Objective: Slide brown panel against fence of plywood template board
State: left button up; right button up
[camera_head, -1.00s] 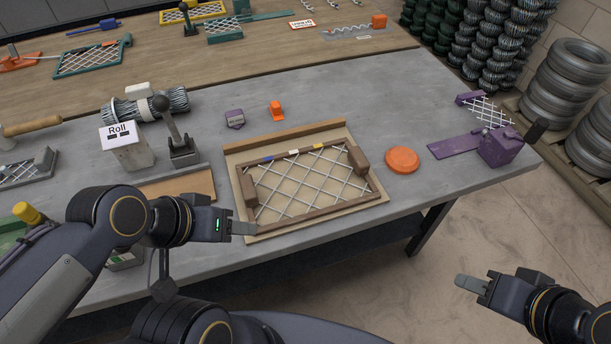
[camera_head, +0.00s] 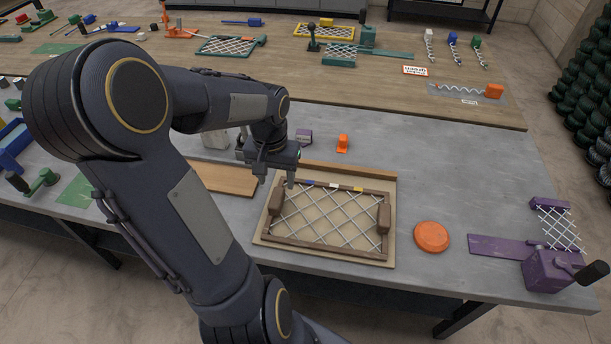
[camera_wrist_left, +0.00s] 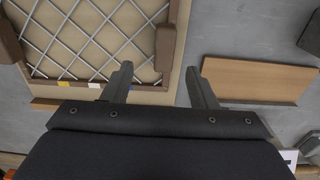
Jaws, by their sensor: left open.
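The brown panel (camera_head: 330,245), a brown frame with white chainlink mesh and a brown block on each side, lies flat on the tan plywood template board (camera_head: 262,238). Blue, white and yellow marks sit on its back bar. The board's brown fence (camera_head: 350,171) runs along the back edge. A narrow strip of bare board shows between panel and fence. My left gripper (camera_head: 277,181) is open and empty above the board's back left corner. In the left wrist view its fingers (camera_wrist_left: 158,72) straddle the board's side edge, with the panel (camera_wrist_left: 100,40) beside them. My right gripper is out of view.
A brown board (camera_head: 225,178) lies left of the template. An orange disc (camera_head: 431,237) and a purple fixture (camera_head: 548,270) are to the right. Grey table is clear at the back right.

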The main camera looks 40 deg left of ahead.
aim_at(276, 197)
pick_arm(q)
jog(key=shift+a+f, duration=0.35)
jog(key=shift+f, duration=3.85)
grip_shut()
